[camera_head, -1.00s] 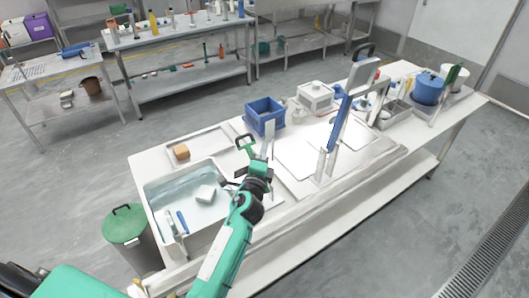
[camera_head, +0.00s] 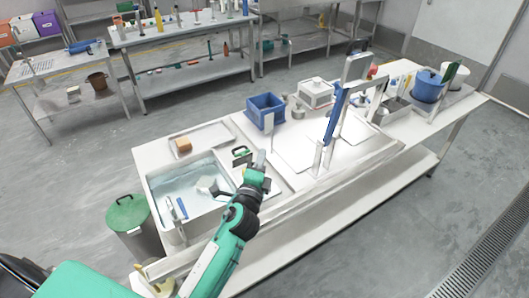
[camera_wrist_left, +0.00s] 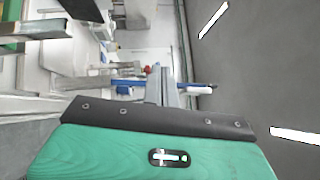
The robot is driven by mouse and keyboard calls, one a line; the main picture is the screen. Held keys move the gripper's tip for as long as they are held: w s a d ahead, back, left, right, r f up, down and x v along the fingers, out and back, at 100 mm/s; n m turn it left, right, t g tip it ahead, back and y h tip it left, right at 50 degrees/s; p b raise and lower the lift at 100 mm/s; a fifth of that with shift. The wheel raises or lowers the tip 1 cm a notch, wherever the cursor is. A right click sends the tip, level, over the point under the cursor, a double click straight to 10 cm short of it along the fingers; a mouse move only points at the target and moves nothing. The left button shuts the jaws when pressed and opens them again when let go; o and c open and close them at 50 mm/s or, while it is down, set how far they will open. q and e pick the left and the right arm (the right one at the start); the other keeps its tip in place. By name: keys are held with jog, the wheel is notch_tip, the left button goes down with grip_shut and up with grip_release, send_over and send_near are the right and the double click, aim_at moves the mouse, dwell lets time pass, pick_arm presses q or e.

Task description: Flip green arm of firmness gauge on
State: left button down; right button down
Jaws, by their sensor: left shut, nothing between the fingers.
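The firmness gauge stands on the table between the sink and the white board, partly hidden behind my left gripper. Its green arm (camera_head: 241,152) lies low beside a thin upright grey post. My left gripper (camera_head: 261,158) is shut and empty, just to the right of the green arm. It looks close to the arm, but I cannot tell whether they touch. In the left wrist view my green gripper housing fills the bottom; the fingertips do not show clearly. A green piece at the top left there is too cropped to name. My right gripper is not in view.
A water-filled sink (camera_head: 158,187) with a white block and blue-handled tools lies to the left. A blue crate (camera_head: 266,113) stands behind. A tall blue-and-white device (camera_head: 336,108) rises to the right. A green-lidded bin (camera_head: 127,212) stands on the floor.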

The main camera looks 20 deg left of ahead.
pick_arm(q)
jog(key=shift+s+r, duration=0.2)
jog(key=shift+s, duration=0.9)
jog(key=shift+d, duration=0.1)
